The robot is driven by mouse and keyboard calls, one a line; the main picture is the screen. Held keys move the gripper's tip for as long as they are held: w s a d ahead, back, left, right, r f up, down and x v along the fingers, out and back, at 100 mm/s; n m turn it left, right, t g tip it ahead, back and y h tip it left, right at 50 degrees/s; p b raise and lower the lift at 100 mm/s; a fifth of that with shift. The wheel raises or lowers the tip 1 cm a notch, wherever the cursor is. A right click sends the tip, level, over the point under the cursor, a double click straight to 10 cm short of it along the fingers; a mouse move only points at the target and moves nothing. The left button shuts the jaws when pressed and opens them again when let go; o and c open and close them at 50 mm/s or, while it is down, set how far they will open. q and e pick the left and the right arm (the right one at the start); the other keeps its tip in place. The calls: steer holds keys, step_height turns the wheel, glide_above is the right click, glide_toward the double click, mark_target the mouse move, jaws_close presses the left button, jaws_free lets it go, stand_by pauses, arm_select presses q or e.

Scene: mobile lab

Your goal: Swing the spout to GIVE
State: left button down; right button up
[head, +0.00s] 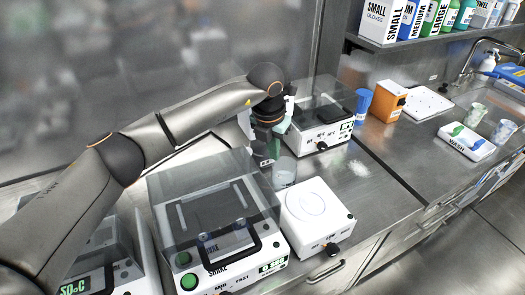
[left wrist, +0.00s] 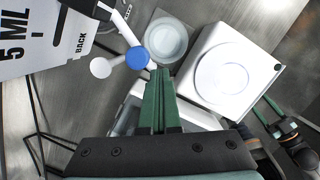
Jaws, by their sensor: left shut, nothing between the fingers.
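My left gripper (left wrist: 158,74) is shut and empty, its green fingers together. In the left wrist view its tips are right beside the blue cap (left wrist: 136,58) of a white swing arm with a round white knob (left wrist: 101,68); this looks like the spout. I cannot tell whether they touch. A white panel (left wrist: 40,40) reads "5 ML" and "BACK"; no GIVE mark is readable. A clear beaker (left wrist: 166,42) stands just beyond the tips; it also shows in the head view (head: 284,172). There the gripper (head: 264,150) points down and hides most of the dispenser.
A white stirrer (head: 316,213) stands right of the beaker, with a lidded shaker (head: 215,220) in front. Another lidded device (head: 322,120) stands behind. What looks like my right gripper (left wrist: 262,107) shows small at the right of the left wrist view. Bench right of the stirrer is clear.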

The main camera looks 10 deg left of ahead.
arm_select(q)
steer(key=d+n, duration=0.2)
steer(key=shift+w+n+b, duration=0.3)
steer(key=shift+w, duration=0.05)
steer(key=shift+a, duration=0.1)
steer(key=shift+w+a, duration=0.5)
steer(key=shift+w, duration=0.15)
